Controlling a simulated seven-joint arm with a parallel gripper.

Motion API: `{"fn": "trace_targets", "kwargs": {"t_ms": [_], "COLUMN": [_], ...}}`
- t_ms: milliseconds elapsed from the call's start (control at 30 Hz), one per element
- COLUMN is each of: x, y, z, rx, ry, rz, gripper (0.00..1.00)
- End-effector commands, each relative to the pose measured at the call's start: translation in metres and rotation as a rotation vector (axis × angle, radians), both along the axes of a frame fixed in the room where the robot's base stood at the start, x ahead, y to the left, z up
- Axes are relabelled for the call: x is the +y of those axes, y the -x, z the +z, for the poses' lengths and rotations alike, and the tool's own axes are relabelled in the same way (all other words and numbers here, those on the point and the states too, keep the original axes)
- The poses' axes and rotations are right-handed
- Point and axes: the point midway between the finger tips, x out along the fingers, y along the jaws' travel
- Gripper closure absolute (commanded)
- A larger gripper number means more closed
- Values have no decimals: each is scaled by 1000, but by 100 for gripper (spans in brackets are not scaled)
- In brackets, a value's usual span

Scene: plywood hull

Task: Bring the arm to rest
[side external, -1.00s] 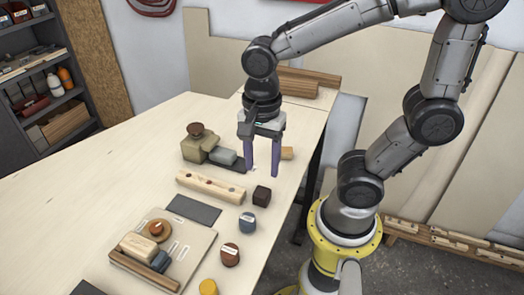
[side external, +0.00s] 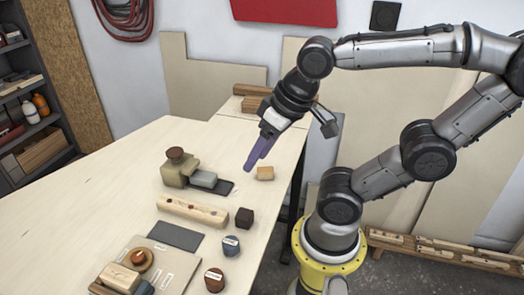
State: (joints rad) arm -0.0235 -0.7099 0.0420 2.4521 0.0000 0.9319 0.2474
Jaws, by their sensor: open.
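My gripper (side external: 254,163) is at the end of the arm, over the right part of the plywood table (side external: 105,165). It is tilted, with its purple fingers pointing down and to the left. The fingers overlap in this view, and I see nothing held between them. They appear above the table, near a small tan wooden block (side external: 265,173) and to the right of a dark mat (side external: 220,187) with a grey-green block (side external: 203,179). Whether the fingertips touch anything is hard to tell, but they look clear.
An olive block with a brown knob (side external: 175,170), a long wooden rail (side external: 192,211), a dark cube (side external: 244,217), a blue cylinder (side external: 231,245) and a brown cylinder (side external: 214,280) stand on the table. A board with parts (side external: 165,262) lies in front. Wood planks (side external: 250,103) lie at the back. The left table is clear.

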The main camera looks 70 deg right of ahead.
Motion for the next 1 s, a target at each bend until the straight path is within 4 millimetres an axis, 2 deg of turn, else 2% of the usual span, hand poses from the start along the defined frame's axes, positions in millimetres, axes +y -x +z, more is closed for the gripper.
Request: {"fn": "trace_targets", "kwargs": {"t_ms": [100,233,1000], "x": [-3,-4,-4], "y": [3,4,4], "z": [3,3,3], "rx": [-47,-66,-67], "ry": [68,105,108], "rz": [126,190,198], "gripper": [44,44,44]}}
